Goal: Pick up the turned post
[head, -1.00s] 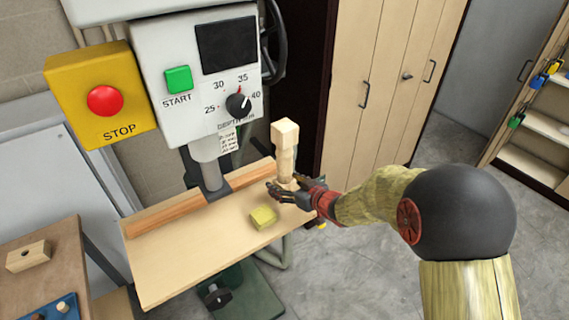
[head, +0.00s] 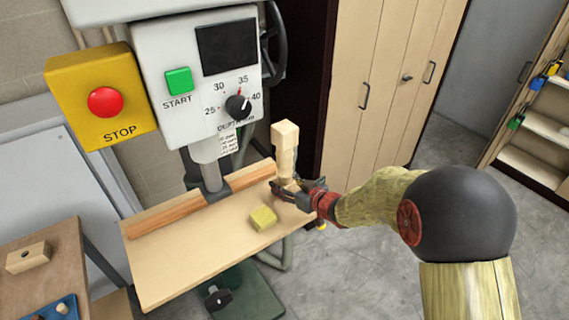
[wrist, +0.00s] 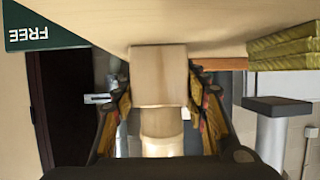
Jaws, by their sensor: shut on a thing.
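The turned post (head: 285,147) is a pale wooden piece with a square block top and a rounded, turned part below. It stands upright at the right end of the drill press's wooden table (head: 175,258). My gripper (head: 288,189) is shut on the post near its lower part, and its fingers hide some of it. In the wrist view the post (wrist: 160,80) sits between the two fingers, which lie on either side of it. I cannot tell whether its foot touches the table.
A wooden fence (head: 170,214) runs along the table's back. The drill press control box (head: 200,70) and yellow stop box (head: 103,95) stand behind. A tall cabinet (head: 385,80) is behind right.

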